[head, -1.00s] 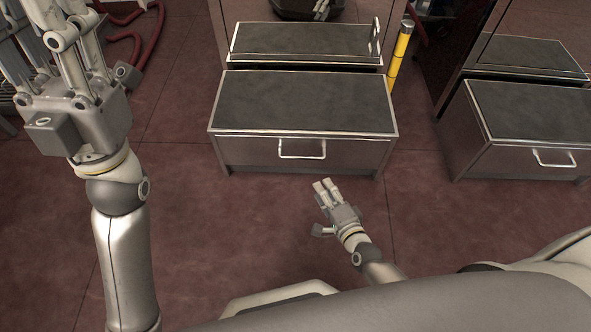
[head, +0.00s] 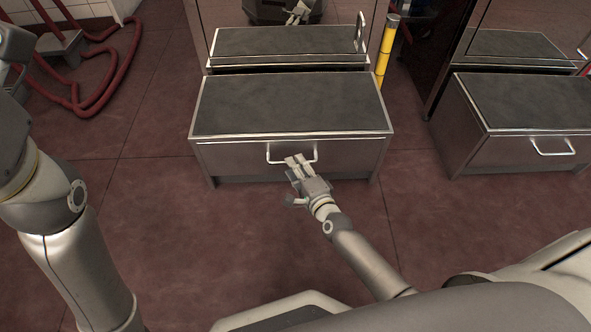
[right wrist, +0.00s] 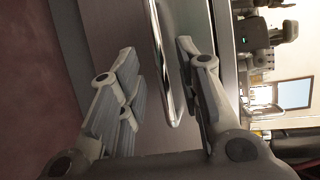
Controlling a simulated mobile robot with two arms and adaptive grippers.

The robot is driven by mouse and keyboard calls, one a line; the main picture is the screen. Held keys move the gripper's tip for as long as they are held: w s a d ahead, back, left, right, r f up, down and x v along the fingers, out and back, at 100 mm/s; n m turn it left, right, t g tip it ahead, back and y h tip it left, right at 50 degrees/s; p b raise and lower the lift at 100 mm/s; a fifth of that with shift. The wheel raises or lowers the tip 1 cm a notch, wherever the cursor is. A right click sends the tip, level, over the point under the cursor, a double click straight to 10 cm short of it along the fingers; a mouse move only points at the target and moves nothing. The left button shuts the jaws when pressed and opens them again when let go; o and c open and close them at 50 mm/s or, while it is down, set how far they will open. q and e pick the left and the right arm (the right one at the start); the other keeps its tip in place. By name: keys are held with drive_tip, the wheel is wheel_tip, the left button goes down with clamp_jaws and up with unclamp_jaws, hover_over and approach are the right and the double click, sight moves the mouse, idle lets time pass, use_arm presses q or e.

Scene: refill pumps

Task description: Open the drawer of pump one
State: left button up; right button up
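The metal drawer (head: 288,155) with a dark top sits low in front of me, and its front looks flush with its frame. Its silver bar handle (head: 310,148) is at the middle of the front. My right gripper (head: 298,163) is at the handle, its fingers overlapping the bar in the head view. In the right wrist view, the handle (right wrist: 168,60) runs between the spread fingers of the right gripper (right wrist: 160,85), with gaps on both sides. My left gripper (head: 10,125) is cut off by the left edge; its fingers are mostly hidden.
A second drawer unit (head: 520,153) with a similar handle stands to the right. A yellow post (head: 385,50) stands behind the gap between them. Red hoses (head: 100,90) lie on the floor at upper left. The floor before the drawer is clear.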

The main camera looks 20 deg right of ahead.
drive_tip(key=shift+w+a+f, duration=0.1)
drive_tip(key=shift+w, duration=0.4)
clamp_jaws()
